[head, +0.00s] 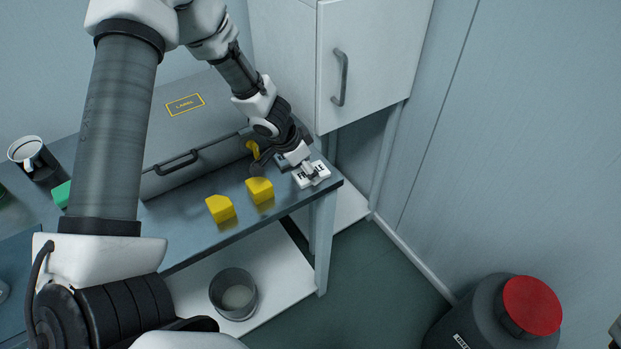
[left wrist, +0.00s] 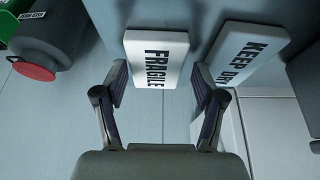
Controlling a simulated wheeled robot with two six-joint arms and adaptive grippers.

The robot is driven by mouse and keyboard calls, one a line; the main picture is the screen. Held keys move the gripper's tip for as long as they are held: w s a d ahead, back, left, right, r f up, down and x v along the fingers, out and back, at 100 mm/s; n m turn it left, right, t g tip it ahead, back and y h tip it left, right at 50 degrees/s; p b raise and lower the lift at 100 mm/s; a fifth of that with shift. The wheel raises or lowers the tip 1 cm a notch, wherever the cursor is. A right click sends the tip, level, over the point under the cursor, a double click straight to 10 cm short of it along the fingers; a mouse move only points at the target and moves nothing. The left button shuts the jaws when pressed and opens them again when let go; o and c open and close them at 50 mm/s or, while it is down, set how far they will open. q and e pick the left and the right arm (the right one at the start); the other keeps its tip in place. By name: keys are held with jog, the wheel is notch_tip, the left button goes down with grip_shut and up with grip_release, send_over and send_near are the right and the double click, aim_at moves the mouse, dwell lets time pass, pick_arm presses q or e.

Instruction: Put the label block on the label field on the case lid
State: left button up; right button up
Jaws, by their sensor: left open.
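A white label block reading FRAGILE (head: 322,171) lies near the right end of the table. In the left wrist view the FRAGILE block (left wrist: 157,60) sits ahead between my open fingertips, with no clear contact. A second white block reading KEEP DRY (left wrist: 240,55) lies to its right, partly behind the right finger. My left gripper (head: 308,168) is over the FRAGILE block and covers part of it; it also shows in the left wrist view (left wrist: 160,80). The label field (head: 185,104), a yellow outline, is bare on the grey case lid (head: 215,90). My right gripper is out of view.
Two yellow blocks (head: 220,208) (head: 259,190) stand on the table in front of the case. A dark handle (head: 177,162) is on the case front. A mug (head: 27,150) stands at left. A white cabinet (head: 370,50) rises behind the table's right end. A red-lidded container (head: 530,305) is on the floor.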

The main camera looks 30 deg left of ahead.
pick_arm(q)
jog(key=shift+d+f, duration=0.15)
jog(key=shift+d, duration=0.1)
jog(key=shift+c, duration=0.4)
jog(key=c, duration=0.6)
